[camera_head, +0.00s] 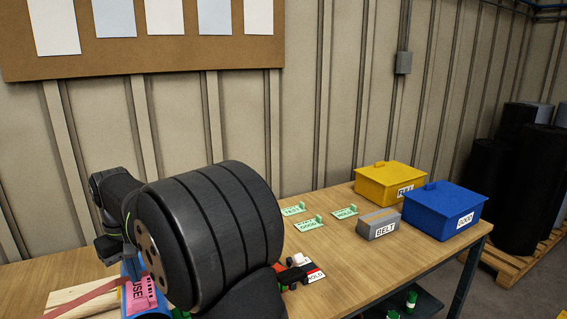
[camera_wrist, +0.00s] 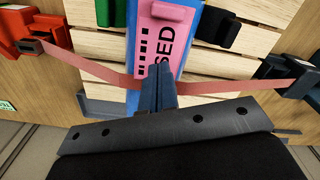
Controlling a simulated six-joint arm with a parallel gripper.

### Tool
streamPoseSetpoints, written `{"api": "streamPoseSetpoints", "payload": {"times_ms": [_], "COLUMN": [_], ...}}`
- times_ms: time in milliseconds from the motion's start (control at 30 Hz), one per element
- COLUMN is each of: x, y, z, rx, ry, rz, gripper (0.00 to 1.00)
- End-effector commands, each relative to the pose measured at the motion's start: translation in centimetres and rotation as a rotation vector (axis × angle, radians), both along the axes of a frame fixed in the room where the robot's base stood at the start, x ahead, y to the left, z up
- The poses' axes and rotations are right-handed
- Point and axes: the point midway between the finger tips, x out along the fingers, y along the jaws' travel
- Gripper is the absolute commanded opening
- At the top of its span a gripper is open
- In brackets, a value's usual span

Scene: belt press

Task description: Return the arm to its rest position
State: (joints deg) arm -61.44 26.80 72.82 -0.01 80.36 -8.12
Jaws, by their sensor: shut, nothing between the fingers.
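My gripper (camera_wrist: 158,78) shows in the wrist view with its dark fingers shut together and empty. It is over a pink label reading "SED" (camera_wrist: 160,28) on a blue board (camera_wrist: 196,32). A pink belt (camera_wrist: 98,66) crosses the slatted wooden surface, and the fingers cover its middle. I cannot tell whether they touch it. In the head view, my large dark arm link hides much of the work area. The pink label (camera_head: 136,292), blue board (camera_head: 130,268) and belt (camera_head: 85,300) show partly at lower left.
A yellow bin (camera_head: 378,188), a blue bin (camera_head: 436,212) and a grey BELT box (camera_head: 380,223) stand at the table's right end. Green tags (camera_head: 308,223) lie left of them. A red block (camera_wrist: 55,22) and green block (camera_wrist: 114,12) sit near the board. A wall stands behind.

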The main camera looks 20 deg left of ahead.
Motion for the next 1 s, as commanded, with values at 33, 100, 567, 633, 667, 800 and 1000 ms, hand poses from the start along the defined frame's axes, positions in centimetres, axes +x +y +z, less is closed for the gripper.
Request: {"api": "streamPoseSetpoints", "payload": {"times_ms": [33, 100, 567, 633, 667, 800, 1000], "x": [0.8, 1.7, 6.8, 7.3, 7.5, 8.2, 8.5], "y": [-0.9, -1.9, -8.8, -9.7, -10.1, -11.4, -12.1], "z": [0.2, 0.5, 1.9, 2.1, 2.2, 2.4, 2.5], "rx": [0.001, 0.001, 0.0, 0.0, 0.0, -0.001, -0.001], "ry": [0.0, 0.0, 0.0, 0.0, 0.0, 0.0, 0.0], "rz": [-0.058, -0.137, -0.651, -0.717, -0.742, -0.834, -0.888], "gripper": [0.0, 0.0, 0.0, 0.0, 0.0, 0.0, 0.0]}}
